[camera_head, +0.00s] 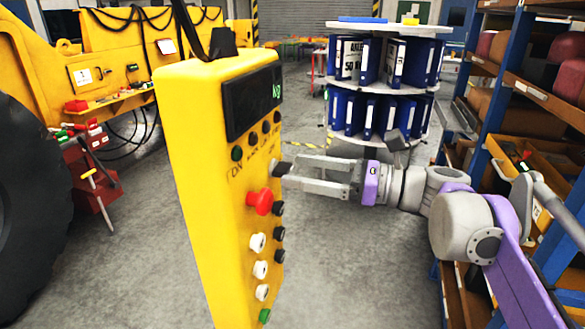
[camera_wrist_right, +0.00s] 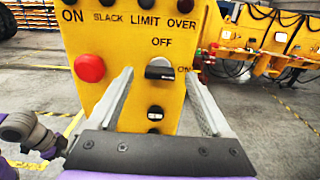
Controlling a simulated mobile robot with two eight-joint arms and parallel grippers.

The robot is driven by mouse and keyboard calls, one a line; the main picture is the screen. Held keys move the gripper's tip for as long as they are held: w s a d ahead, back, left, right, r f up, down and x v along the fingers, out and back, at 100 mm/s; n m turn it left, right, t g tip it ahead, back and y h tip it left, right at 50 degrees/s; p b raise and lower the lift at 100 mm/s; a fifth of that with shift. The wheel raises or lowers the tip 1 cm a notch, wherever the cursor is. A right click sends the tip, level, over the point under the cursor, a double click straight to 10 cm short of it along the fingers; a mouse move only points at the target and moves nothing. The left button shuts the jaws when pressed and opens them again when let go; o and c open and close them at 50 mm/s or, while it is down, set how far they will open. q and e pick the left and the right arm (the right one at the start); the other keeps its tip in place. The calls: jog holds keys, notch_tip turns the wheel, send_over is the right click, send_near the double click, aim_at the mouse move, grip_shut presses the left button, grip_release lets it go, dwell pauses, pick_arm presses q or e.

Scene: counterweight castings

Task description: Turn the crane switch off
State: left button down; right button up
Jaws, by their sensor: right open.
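My right gripper (camera_head: 288,173) is open at that face. In the wrist view its fingers (camera_wrist_right: 159,78) lie on either side of the switch; contact is not clear. My left gripper is out of view.
A rotating binder stand (camera_head: 385,70) is behind my right arm. Shelving (camera_head: 505,75) is at the right, a yellow machine (camera_head: 110,50) at the left.

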aim_at(281, 169)
jog(key=shift+x, duration=1.2)
grip_shut()
